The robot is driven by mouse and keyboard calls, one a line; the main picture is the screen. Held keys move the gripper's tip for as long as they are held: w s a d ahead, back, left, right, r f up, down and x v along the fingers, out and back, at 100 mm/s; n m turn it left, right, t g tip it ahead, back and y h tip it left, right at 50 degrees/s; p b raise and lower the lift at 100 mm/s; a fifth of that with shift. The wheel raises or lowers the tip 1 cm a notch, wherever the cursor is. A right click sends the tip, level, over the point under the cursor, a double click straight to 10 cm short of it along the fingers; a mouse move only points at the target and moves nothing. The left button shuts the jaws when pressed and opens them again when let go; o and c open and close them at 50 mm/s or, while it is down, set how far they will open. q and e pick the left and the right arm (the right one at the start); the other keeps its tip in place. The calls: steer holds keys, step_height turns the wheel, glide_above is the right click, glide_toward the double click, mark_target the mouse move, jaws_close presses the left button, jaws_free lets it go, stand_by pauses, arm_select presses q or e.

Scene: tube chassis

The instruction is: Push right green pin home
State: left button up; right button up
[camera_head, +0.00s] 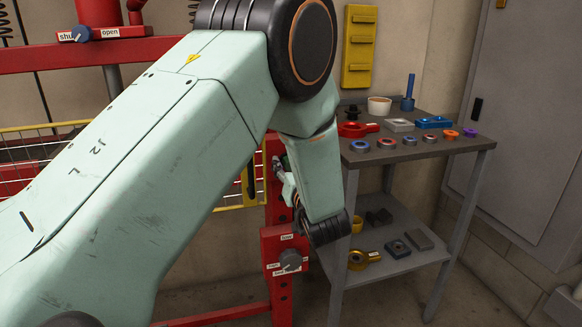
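My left arm fills the left and middle of the view and bends down beside a red upright post (281,216). My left gripper (281,176) shows only in part at the post, small and half hidden behind my own arm link. Whether its fingers are open or shut is not clear. A small dark green bit (285,160) shows on the post right by the gripper; it may be the right green pin, but its depth in the post cannot be told. My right gripper is not in view.
A grey workbench (460,143) at the right holds a red part (356,129), several rings, a white cup (379,105) and blue parts. A red box with a dark knob (290,260) sits low on the post. A red crossbar (60,55) spans the upper left.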

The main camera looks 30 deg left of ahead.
arm_select(q)
steer(key=shift+s+d+r, duration=0.1)
steer(key=shift+s+d, duration=0.05)
steer(key=shift+r, duration=0.4)
step_height(320, 180, up, 9)
steer(key=shift+r, duration=0.15)
stand_by(0.6)
